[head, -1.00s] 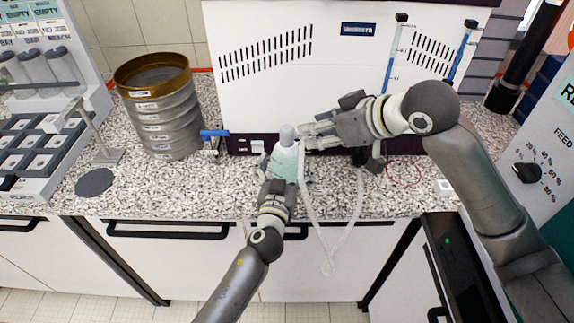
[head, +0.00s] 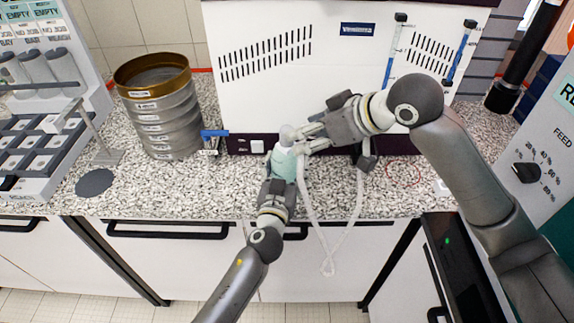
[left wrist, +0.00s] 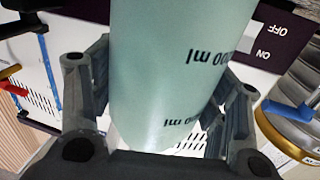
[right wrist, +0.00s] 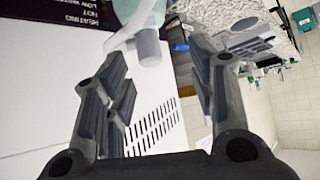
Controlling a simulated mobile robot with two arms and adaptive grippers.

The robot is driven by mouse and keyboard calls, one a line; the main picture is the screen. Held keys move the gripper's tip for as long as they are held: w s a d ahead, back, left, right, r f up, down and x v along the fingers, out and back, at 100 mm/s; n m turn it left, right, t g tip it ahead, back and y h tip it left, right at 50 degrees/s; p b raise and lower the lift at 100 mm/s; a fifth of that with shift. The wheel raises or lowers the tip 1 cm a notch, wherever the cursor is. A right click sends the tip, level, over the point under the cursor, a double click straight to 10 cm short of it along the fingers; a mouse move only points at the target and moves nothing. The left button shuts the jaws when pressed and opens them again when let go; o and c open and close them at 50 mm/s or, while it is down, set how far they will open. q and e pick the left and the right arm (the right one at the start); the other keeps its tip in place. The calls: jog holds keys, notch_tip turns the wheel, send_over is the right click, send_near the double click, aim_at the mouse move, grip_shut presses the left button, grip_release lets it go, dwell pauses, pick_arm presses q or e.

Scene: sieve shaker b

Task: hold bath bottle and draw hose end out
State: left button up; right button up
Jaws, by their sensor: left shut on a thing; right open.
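The pale green bath bottle (head: 283,161) stands upright near the counter's front edge, before the white machine. My left gripper (head: 278,184) is shut around its body; the bottle with its ml marks fills the left wrist view (left wrist: 165,70). A clear hose (head: 318,232) runs from the bottle's top, hangs in a loop below the counter edge and rises again at the right. My right gripper (head: 303,138) is open beside the bottle's top. In the right wrist view the grey cap (right wrist: 149,47) and pale hose end (right wrist: 122,40) lie ahead of the open fingers, apart from them.
A stack of sieves (head: 160,115) stands at the left on the speckled counter (head: 225,185), with a dark disc (head: 95,183) before it. The white machine (head: 300,85) stands close behind the bottle. A thin red loop (head: 404,174) lies at the right.

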jog(key=a+f+n+g+h, duration=0.2)
jog(key=a+f+g, duration=0.3)
jog(key=a, duration=0.5)
notch_tip(320, 180, up, 8)
jog(key=m+g+h, duration=0.1)
jog(key=m+h, duration=0.2)
jog(key=h, duration=0.2)
send_over(286, 128)
jog(key=shift+s+a, duration=0.2)
jog(key=shift+s, duration=0.1)
jog(key=shift+w+d+r, duration=0.3)
jog(key=shift+r, duration=0.05)
jog(key=shift+f, duration=0.1)
jog(key=shift+f, duration=4.45)
